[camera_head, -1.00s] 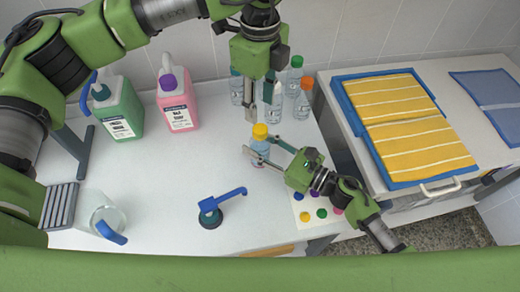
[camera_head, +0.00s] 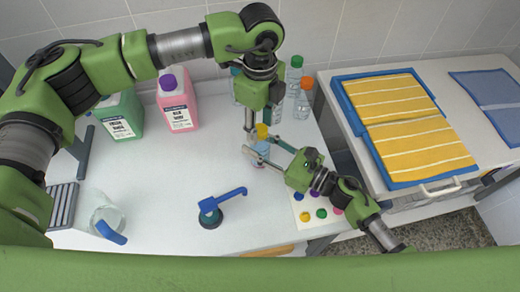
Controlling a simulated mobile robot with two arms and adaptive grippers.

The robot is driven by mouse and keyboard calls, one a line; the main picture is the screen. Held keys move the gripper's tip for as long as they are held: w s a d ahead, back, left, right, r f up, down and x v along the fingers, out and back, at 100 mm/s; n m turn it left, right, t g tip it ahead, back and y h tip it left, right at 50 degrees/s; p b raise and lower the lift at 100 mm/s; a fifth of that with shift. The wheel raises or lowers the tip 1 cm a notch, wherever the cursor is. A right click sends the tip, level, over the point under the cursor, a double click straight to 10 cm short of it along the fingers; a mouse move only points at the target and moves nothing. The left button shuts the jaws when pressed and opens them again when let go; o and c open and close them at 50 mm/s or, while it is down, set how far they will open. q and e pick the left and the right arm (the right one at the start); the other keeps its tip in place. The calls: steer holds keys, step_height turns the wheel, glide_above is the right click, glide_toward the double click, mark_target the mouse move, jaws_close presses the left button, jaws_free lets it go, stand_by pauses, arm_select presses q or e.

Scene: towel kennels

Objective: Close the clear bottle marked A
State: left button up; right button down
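A clear bottle (camera_head: 261,156) with a yellow cap (camera_head: 262,130) on its top stands upright on the white table. Its marking is too small to read. My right gripper (camera_head: 257,146) comes in from the right with one finger on each side of the bottle's body and appears shut on it. My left gripper (camera_head: 257,124) points down from above, its fingers apart at the yellow cap and partly hiding it. Whether they touch the cap I cannot tell.
Several other bottles, with a green cap (camera_head: 297,61) and an orange cap (camera_head: 307,82) among them, stand behind. A green jug (camera_head: 121,118) and a pink jug (camera_head: 178,108) stand at the back left. A blue-handled tool (camera_head: 211,216) lies in front. Yellow towels (camera_head: 415,130) lie at right.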

arm_select(q)
jaws_close()
